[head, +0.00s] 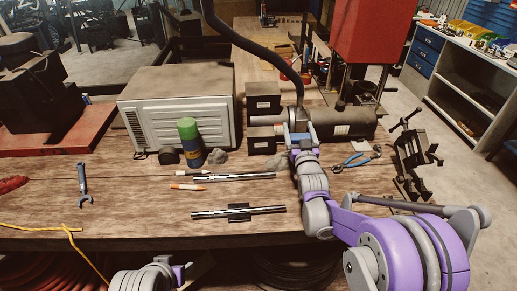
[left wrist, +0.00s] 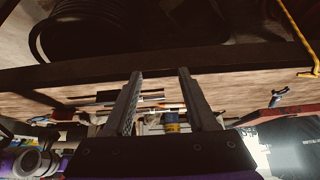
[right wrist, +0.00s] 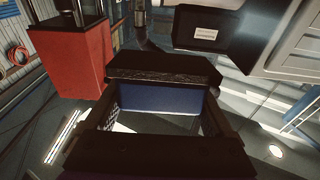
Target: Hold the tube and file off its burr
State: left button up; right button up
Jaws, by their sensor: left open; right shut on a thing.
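Two shiny metal tubes lie on the bench in the head view: a rear one (head: 234,176), and a front one (head: 265,210) with a dark block at its middle. I cannot tell which has the burr. My right gripper (head: 303,142) is over the back of the bench, beyond the tubes. The right wrist view shows that gripper (right wrist: 160,88) shut on a dark, rough-edged bar-like thing (right wrist: 165,68); I cannot tell whether it is a file. My left gripper (head: 180,270) is below the bench's front edge. Its fingers (left wrist: 158,74) are apart and empty in the left wrist view.
A white microwave-like box (head: 180,105), a green and blue canister (head: 189,143) and small dark boxes (head: 263,100) stand at the back. Blue pliers (head: 355,160) and a vise-like tool (head: 412,155) are at the right. A wrench (head: 83,185) lies left. The front left is mostly clear.

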pick_arm(q)
jog(key=w+d+r+m+g, duration=0.3)
jog(key=w+r+m, duration=0.4)
jog(key=w+m, duration=0.15)
jog(key=m+g, duration=0.3)
jog(key=m, duration=0.6)
send_near(216, 211)
notch_tip(216, 211, down, 8)
jog(key=shift+w+f, duration=0.15)
jog(key=shift+f, duration=0.1)
grip_shut()
dwell(1.9)
